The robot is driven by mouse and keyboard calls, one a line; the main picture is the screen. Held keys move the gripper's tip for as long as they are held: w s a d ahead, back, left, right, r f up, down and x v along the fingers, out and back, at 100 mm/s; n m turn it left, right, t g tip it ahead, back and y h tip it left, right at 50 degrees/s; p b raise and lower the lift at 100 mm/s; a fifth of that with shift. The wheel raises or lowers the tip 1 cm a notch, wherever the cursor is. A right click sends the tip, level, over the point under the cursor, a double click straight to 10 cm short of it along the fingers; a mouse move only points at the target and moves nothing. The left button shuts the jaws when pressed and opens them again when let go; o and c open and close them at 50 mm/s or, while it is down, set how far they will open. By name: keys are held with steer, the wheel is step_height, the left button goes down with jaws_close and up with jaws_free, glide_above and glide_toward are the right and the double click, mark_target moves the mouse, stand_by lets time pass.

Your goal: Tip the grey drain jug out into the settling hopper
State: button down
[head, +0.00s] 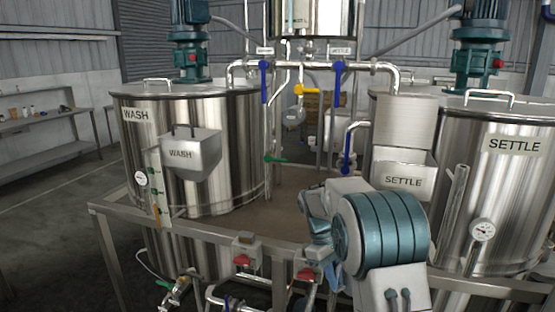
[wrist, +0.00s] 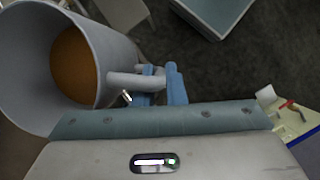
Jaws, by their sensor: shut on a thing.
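The grey jug (wrist: 22,75) fills the left of the wrist view, its mouth facing the camera and orange-brown contents (wrist: 74,66) inside. My gripper (wrist: 160,80) has blue fingers shut on the jug's handle (wrist: 125,80). I cannot make out the jug in the head view, where my white and teal arm stands in front. The settling hopper (head: 403,182), a metal box labelled SETTLE, is on the front of the right tank, just above and behind my arm. Its inside cannot be seen.
A similar WASH hopper (head: 191,155) hangs on the left tank (head: 240,140). Blue-handled valves and pipes (head: 300,66) stand between the tanks. Dark floor (wrist: 240,70) shows beside the jug.

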step_height(320, 180, down, 12)
steer(key=s+m+g+y, duration=0.1)
steer(key=m+y, duration=0.2)
steer(key=m, duration=0.5)
steer(key=shift+s+r, duration=0.15)
steer(key=shift+r, duration=0.1)
steer(key=shift+d, duration=0.1)
